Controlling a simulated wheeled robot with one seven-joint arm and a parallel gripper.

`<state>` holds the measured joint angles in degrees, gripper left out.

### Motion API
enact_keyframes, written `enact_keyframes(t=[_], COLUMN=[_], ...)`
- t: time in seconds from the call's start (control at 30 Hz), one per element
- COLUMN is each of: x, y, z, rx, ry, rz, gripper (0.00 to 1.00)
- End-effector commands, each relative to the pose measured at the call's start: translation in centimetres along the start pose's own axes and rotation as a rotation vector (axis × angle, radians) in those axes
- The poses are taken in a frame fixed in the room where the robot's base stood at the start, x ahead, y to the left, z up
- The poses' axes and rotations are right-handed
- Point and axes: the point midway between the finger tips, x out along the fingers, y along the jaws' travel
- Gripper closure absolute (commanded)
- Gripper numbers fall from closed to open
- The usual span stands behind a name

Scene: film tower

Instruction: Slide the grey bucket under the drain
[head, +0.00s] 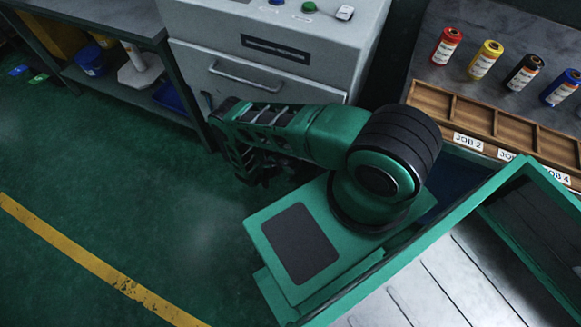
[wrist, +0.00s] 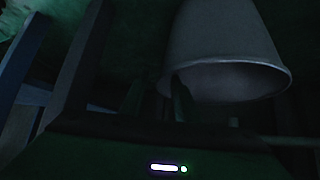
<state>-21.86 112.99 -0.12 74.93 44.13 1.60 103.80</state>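The grey bucket (wrist: 226,45) fills the upper right of the wrist view, with its wide rim toward the bottom of the picture. I do not make it out in the head view. My gripper (head: 262,178) is low in front of the grey machine in the head view, mostly hidden behind my own arm. In the dark wrist view, what looks like a finger overlaps the left side of the bucket's rim. I cannot tell whether it touches, or how wide the fingers stand. I cannot make out the drain for certain.
The grey machine (head: 215,85) with a drawer handle stands behind my arm. A workbench (head: 95,18) at left holds a blue bucket (head: 91,62) and a blue tray (head: 168,98) below. Green floor with a yellow line (head: 90,260) is clear at left. Several film canisters stand at right.

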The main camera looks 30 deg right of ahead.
Motion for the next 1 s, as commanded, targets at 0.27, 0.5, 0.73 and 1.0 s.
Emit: enact_keyframes(t=[0.27,0.5,0.73,1.0], x=[0.0,-0.1,0.0,0.4], y=[0.0,0.0,-0.5,-1.6], z=[0.0,0.1,0.0,-0.3], rx=[0.0,-0.001,-0.001,-0.006], ry=[0.0,0.0,-0.001,-0.002], rz=[0.0,0.0,-0.003,-0.007], gripper=[0.98,1.0,1.0,1.0])
